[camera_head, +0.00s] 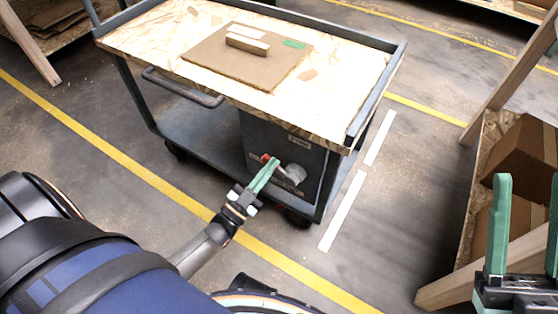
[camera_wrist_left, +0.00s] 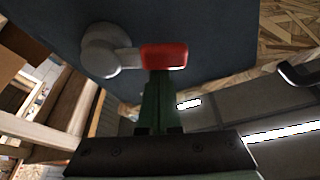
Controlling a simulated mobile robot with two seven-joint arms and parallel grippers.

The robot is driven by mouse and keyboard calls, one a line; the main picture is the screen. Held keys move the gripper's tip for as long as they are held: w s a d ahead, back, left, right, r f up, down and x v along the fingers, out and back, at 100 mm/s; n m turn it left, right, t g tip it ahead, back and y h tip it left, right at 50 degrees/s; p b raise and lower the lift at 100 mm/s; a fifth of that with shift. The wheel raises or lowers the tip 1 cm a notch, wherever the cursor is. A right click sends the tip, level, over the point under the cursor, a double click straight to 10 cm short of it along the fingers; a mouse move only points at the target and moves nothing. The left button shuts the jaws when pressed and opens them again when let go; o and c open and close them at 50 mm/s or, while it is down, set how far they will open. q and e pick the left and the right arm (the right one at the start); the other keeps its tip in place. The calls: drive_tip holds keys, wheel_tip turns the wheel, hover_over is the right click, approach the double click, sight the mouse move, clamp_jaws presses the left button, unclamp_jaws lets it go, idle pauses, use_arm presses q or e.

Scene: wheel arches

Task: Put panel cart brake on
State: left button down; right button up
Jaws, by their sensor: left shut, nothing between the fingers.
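The panel cart (camera_head: 340,135) is a grey-blue cart with a wood-chip board top. On its dark end box (camera_head: 262,130) is a brake lever with a red grip (camera_head: 266,158) and a grey round hub (camera_head: 295,173). In the left wrist view the red grip (camera_wrist_left: 164,57) sits right at my fingertips, and the grey hub (camera_wrist_left: 103,50) is to its left. My left gripper (camera_head: 267,172) is shut and empty, with its green fingers at the red grip; I cannot tell whether they touch. My right gripper (camera_head: 525,225) is open at the right edge, away from the cart.
A brown panel (camera_head: 235,65) with a small block (camera_head: 247,44) lies on the cart top. A handle bar (camera_head: 180,90) sticks out on the cart's near left side. Cardboard boxes (camera_head: 525,155) in a wooden frame stand at right. Yellow and white floor lines (camera_head: 340,215) cross open floor.

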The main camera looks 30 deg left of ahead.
use_arm(q)
drive_tip(key=shift+a+f+n+t+y+b, duration=0.1)
drive_tip(key=shift+a+f+n+y+b, duration=0.3)
drive_tip(key=shift+n, duration=0.75)
drive_tip(key=shift+a+f+n+t+y+b, duration=0.15)
drive_tip(key=shift+f+n+y, duration=0.3)
drive_tip(key=shift+n+y, duration=0.55)
drive_tip(key=shift+a+f+n+t+y+b, duration=0.15)
drive_tip(key=shift+f+n+y+b, duration=0.25)
drive_tip(key=shift+n, duration=0.95)
use_arm(e)
drive_tip(key=shift+w+a+f, duration=0.1)
drive_tip(key=shift+a+f, duration=0.05)
drive_tip(key=shift+f, duration=0.85)
drive_tip(key=shift+r, duration=0.1)
